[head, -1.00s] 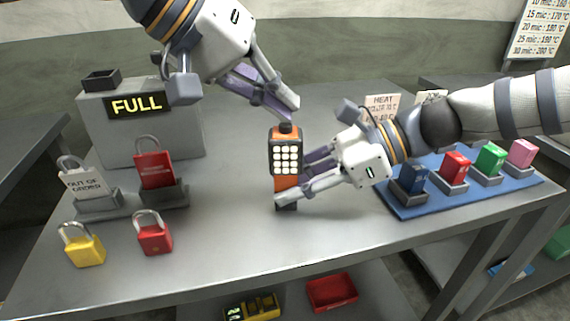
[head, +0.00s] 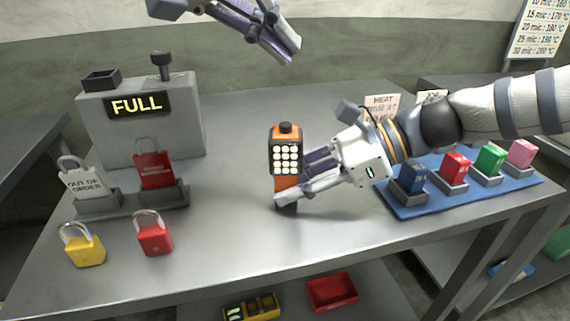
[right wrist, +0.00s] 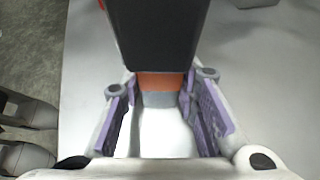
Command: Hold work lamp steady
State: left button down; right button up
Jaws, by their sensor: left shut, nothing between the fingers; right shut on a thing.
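The work lamp (head: 285,157) is orange and black with a lit grid of white lights on its face and a black knob on top. It stands upright on the metal table. My right gripper (head: 291,191) is shut around its lower body from the right. In the right wrist view the lamp's dark head (right wrist: 153,35) fills the top, with its orange body between the purple-padded fingers (right wrist: 160,110). My left gripper (head: 290,50) is shut and empty, raised above and behind the lamp, apart from it.
A grey box with a FULL sign (head: 138,104) stands at the back left. Red and grey tags sit in holders before it, with a yellow padlock (head: 82,246) and a red padlock (head: 154,233) nearer. A blue mat (head: 420,208) with several coloured blocks lies right. The table's front middle is clear.

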jog(key=o, duration=1)
jog(key=shift+c, duration=0.2)
